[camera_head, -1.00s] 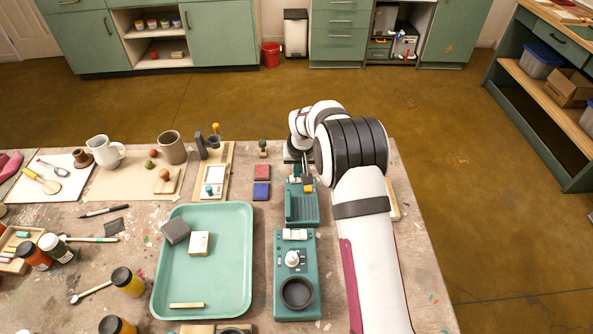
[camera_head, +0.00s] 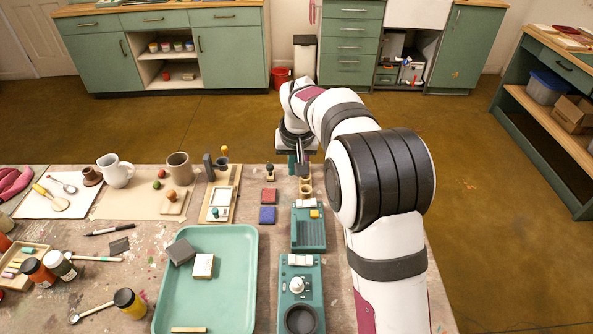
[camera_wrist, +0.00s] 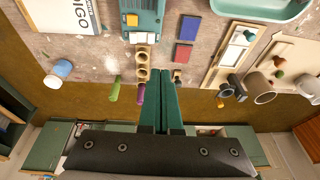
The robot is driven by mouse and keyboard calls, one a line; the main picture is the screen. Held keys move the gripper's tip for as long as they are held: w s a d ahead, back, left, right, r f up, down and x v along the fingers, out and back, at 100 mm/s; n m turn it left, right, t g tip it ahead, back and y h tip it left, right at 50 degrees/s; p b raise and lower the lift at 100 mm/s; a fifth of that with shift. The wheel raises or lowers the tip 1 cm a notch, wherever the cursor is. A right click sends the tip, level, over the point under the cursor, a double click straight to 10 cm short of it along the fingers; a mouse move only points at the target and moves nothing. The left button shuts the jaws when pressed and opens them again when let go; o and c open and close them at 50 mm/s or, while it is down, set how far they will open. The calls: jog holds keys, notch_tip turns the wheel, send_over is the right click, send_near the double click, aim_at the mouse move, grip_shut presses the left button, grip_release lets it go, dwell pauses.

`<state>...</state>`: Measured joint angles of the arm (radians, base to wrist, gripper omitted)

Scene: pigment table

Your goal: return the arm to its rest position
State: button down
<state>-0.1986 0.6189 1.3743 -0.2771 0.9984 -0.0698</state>
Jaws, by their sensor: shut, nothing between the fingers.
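My gripper (camera_head: 300,164) hangs at the far edge of the table in the head view, beyond the teal device (camera_head: 308,225). My white and black arm reaches to it along the right side of the table. In the wrist view the two green fingers of my gripper (camera_wrist: 160,74) lie together, shut with nothing between them. Their tips point towards the table, close in the picture to a small wooden block with holes (camera_wrist: 142,65). I cannot tell the exact height of the fingertips above the table.
A red pad (camera_head: 268,195) and a blue pad (camera_head: 267,215) lie left of the teal device. A green tray (camera_head: 246,275) holds a grey block and a pale block. A mug (camera_head: 179,166) and a jug (camera_head: 116,171) stand at the back left. Open floor lies beyond the table.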

dwell(0.3)
jog(key=s+d+r+m+g, duration=0.1)
jog(key=s+d+r, duration=0.15)
jog(key=s, duration=0.45)
jog(key=s+d+r+m+g, duration=0.15)
jog(key=s+r, duration=0.25)
jog(key=s, duration=0.4)
jog(key=s+d+f+m, duration=0.1)
jog(key=s, duration=1.1)
jog(key=s+d+f+m+g+y, duration=0.1)
jog(key=s+f+m, duration=0.1)
jog(key=s, duration=1)
jog(key=shift+s+d, duration=0.15)
jog(key=shift+d, duration=0.25)
